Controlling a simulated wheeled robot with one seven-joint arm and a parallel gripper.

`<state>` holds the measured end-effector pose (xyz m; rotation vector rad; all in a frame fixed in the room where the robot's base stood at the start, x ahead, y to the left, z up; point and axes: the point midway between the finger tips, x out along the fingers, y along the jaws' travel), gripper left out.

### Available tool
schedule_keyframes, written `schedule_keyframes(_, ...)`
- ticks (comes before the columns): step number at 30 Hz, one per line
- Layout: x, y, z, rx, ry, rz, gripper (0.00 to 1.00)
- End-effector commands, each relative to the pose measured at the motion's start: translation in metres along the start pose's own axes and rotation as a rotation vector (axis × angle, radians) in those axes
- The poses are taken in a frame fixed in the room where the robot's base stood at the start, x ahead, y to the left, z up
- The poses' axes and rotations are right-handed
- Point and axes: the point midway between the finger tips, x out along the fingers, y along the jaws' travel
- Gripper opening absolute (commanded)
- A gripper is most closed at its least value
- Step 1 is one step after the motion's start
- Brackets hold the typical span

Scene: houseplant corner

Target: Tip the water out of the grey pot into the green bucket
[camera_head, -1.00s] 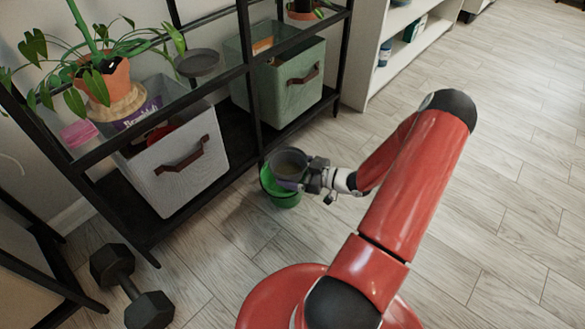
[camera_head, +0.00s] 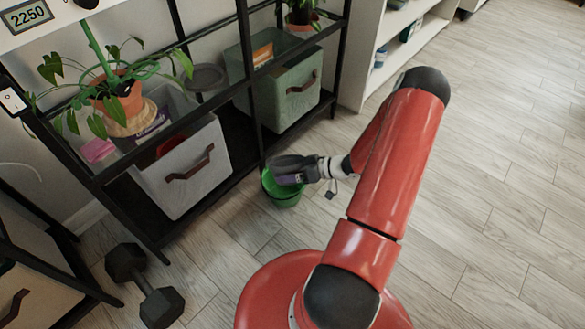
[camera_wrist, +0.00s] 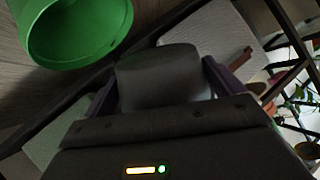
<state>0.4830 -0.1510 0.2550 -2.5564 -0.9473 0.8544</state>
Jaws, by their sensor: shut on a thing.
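My gripper (camera_head: 290,178) is shut on the grey pot (camera_head: 292,162) and holds it above the green bucket (camera_head: 284,197). The pot is tipped over on its side, and its opening is turned out of sight in the head view. The bucket stands upright on the floor, and the pot covers part of its mouth. In the wrist view the grey pot (camera_wrist: 158,76) sits between the two fingers. The green bucket (camera_wrist: 75,35) shows at the upper left, and no water can be seen in it.
A black shelf rack (camera_head: 258,100) stands close beside the bucket, with a light grey bin (camera_head: 180,180) and a green-grey bin (camera_head: 285,105) on its lower shelf. A dark dumbbell (camera_head: 143,285) lies on the floor at the lower left. The floor at the right is clear.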

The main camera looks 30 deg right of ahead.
Motion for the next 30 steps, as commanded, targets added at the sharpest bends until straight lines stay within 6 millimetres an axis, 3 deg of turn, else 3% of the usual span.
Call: schedule_keyframes(30,-0.011,-0.010,-0.035,0.351,-0.250,-0.055,0.60)
